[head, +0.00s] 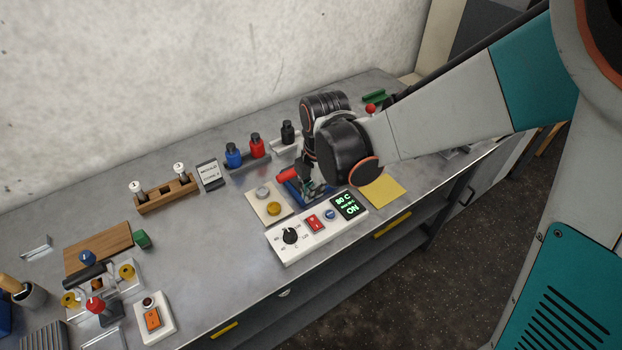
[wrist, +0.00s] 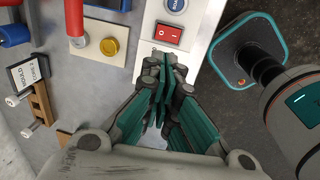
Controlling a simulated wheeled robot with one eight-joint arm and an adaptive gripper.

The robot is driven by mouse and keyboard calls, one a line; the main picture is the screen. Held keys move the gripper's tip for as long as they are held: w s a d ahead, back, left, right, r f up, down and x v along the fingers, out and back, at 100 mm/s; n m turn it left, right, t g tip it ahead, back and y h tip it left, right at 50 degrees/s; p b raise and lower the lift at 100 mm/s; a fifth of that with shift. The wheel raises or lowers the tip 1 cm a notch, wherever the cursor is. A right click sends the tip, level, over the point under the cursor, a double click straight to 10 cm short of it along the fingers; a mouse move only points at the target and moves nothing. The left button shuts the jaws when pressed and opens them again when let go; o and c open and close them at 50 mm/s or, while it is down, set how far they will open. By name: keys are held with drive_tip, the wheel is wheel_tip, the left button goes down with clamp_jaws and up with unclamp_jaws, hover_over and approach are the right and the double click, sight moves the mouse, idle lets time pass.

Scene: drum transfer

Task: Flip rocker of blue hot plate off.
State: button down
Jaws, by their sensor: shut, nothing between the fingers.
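A white control box (head: 280,247) stands at the bench's front edge, with a black dial (head: 290,236), a red rocker (head: 313,223) and a round blue badge or button (head: 330,215). Its dark display (head: 347,205) reads 80 C and ON in green. A blue body (head: 291,190) shows behind the box, partly hidden by my arm. My gripper (head: 317,190) is above the bench just behind the box. In the wrist view my gripper (wrist: 165,68) is shut and empty, its tips just short of the red rocker (wrist: 168,34). I cannot tell whether they touch the box.
A plate with a silver and a yellow knob (head: 273,208) lies left of my gripper, with a red cylinder (head: 288,175) close behind. Blue, red and black bottles (head: 256,146) stand farther back. A yellow sheet (head: 383,190) lies to the right. An orange-switched box (head: 153,318) stands front left.

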sight(311, 225)
drive_tip(key=f+b, duration=0.2)
drive_tip(key=f, duration=0.2)
drive_tip(key=w+f+b, duration=0.1)
drive_tip(key=f+b, duration=0.2)
drive_tip(key=f, duration=0.1)
drive_tip(key=a+f+b, duration=0.1)
drive_tip(key=f+b, duration=0.2)
drive_tip(key=f, duration=0.2)
drive_tip(key=shift+w, duration=0.25)
drive_tip(key=shift+w+a+f+g+b, duration=0.15)
drive_tip(key=shift+w+f+g+b, duration=0.05)
drive_tip(key=shift+f+g+b, duration=0.3)
drive_tip(key=shift+s+r, duration=0.1)
drive_tip(key=shift+r, duration=0.05)
drive_tip(key=shift+s, duration=0.1)
drive_tip(key=shift+s+d+r, duration=0.15)
drive_tip(key=shift+s+d, duration=0.35)
drive_tip(key=shift+s, duration=0.05)
drive_tip(key=shift+r, duration=0.1)
